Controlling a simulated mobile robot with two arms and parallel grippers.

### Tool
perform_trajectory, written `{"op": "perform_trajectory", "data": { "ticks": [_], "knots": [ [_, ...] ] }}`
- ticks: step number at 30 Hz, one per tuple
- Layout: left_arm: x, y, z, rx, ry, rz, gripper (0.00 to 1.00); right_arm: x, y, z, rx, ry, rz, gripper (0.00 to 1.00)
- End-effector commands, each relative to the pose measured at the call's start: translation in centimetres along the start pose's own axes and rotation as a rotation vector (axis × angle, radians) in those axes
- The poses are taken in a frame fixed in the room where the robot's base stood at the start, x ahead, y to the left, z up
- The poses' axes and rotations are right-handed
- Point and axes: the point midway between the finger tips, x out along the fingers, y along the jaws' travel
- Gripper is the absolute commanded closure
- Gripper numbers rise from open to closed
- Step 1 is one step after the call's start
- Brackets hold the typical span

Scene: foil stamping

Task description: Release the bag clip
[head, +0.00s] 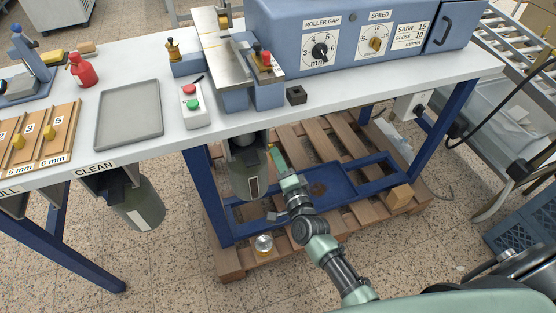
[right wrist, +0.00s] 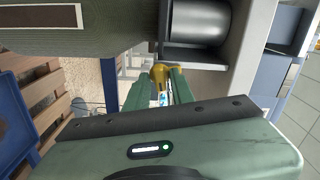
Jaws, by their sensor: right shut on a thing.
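A dark olive bag (head: 250,178) with a pale label strip hangs below the front edge of the worktable, and it also shows at the upper left of the right wrist view (right wrist: 40,40). My right gripper (head: 272,152) is beside the top of this bag, on its right side. In the right wrist view, its two green fingers (right wrist: 160,78) are closed on a small yellow piece, the bag clip (right wrist: 159,71), next to a grey metal cylinder (right wrist: 200,20). The fingers hide part of the clip. My left gripper is not in view.
Another olive bag (head: 140,203) hangs farther left under the CLEAN label. Blue table legs (head: 206,195), a lower frame and a wooden pallet (head: 330,140) surround the space below.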

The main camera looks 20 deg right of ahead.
Motion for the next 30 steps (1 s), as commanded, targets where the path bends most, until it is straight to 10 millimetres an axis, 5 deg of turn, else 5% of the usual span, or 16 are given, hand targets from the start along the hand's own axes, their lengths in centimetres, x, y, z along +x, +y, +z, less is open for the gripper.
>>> {"op": "perform_trajectory", "data": {
  "ticks": [12,30],
  "knots": [
    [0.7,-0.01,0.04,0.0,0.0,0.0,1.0,-0.07,0.28,0.06,0.207,-0.002,0.004,1.0],
    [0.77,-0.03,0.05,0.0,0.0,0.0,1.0,-0.08,0.26,0.05,0.244,-0.001,0.004,1.0]
  ]
}}
